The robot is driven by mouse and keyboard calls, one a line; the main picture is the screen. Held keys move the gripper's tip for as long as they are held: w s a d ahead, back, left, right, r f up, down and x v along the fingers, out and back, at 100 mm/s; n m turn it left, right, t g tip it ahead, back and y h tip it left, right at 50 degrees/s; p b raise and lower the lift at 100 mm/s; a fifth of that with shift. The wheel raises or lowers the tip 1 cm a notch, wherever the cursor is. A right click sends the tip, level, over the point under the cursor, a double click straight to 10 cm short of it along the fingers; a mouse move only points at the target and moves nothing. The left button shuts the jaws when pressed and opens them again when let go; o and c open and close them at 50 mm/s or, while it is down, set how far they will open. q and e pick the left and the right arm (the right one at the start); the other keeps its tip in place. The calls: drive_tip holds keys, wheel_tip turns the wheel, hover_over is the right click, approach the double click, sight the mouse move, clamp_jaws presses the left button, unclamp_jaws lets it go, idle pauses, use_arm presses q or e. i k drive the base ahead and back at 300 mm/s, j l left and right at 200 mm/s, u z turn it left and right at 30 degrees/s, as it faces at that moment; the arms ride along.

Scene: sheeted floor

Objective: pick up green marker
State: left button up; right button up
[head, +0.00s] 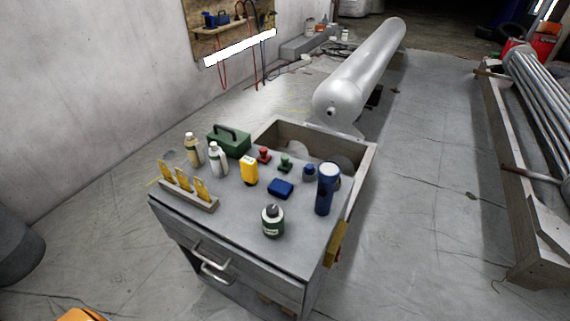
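A small green marker (285,163) with a knob-like top stands upright on the grey top of a drawer cabinet (232,226). A similar red marker (264,156) stands to its left and a blue one (309,174) to its right. A blue block (281,189) lies in front of the green marker, apart from it. Neither of my grippers is in the head view.
A yellow device (249,171), dark blue cylinder (327,188), green-and-white jar (273,221), two bottles (218,160), green toolbox (229,141) and yellow-tool rack (184,192) crowd the top. Floor right of the cabinet is clear.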

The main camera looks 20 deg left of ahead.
sight(285, 165)
drive_tip(key=i+l+u, duration=1)
drive_tip(key=l+u, duration=0.2)
drive_tip(key=i+l+u, duration=0.1)
drive_tip(key=l+u, duration=0.2)
drive_tip(key=l, duration=0.2)
drive_tip(key=i+l+u, duration=0.1)
drive_tip(key=l+u, duration=0.15)
drive_tip(key=l, duration=0.25)
drive_tip(key=l+u, duration=0.3)
drive_tip(key=l, duration=0.15)
drive_tip(key=l+u, duration=0.3)
drive_tip(key=l, duration=0.2)
